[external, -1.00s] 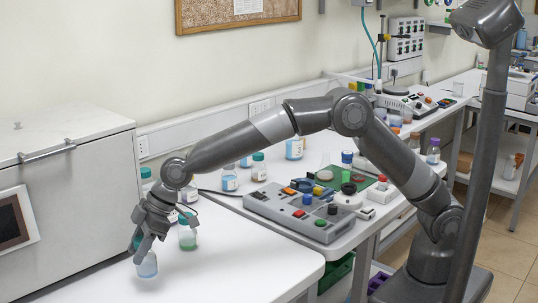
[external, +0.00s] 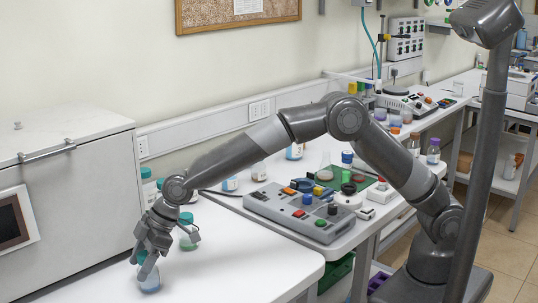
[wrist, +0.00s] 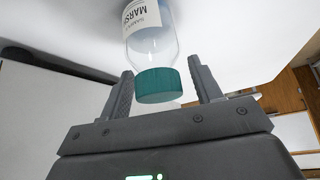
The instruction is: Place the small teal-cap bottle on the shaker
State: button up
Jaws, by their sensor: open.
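A small clear bottle with a teal cap (wrist: 158,85) and pale blue contents appears at the front left of the white table in the external view (external: 150,281). My gripper (external: 147,263) is at its cap. In the wrist view my open gripper (wrist: 165,88) has one finger on each side of the cap, with gaps showing. Another teal-capped bottle with green contents (external: 189,236) stands just behind my gripper. A grey device with coloured buttons (external: 290,212) is on the bench to the right. I cannot tell which device is the shaker.
More bottles stand along the wall, one blue-labelled (external: 230,184). A large white cabinet (external: 75,215) borders the table on the left. The white table (external: 245,250) is clear right of my gripper. A green mat with small items (external: 330,178) lies behind the grey device.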

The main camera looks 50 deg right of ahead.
jog(key=shift+r, duration=0.3)
jog(key=v, duration=1.1)
jog(key=shift+d+r, duration=0.25)
jog(key=shift+d, duration=0.05)
jog(key=d+r+m+t+h, duration=0.1)
jog(key=d+r+m+h, duration=0.3)
jog(key=d, duration=1.4)
jog(key=d+r+m+t+y, duration=0.1)
jog(key=d+r+m+t, duration=0.3)
jog(key=d, duration=1.4)
jog(key=s+d+f+m+h, duration=0.1)
jog(key=s+d+f+m, duration=0.1)
jog(key=s+d, duration=0.7)
jog(key=s+d+f+m+g+h, duration=0.1)
jog(key=s+d+m, duration=0.3)
jog(key=s+d, duration=0.5)
jog(key=d+f+h, duration=0.1)
jog(key=d, duration=0.4)
jog(key=shift+s+f+g, duration=0.2)
jog(key=shift+f+g, duration=0.05)
jog(key=shift+g, duration=0.05)
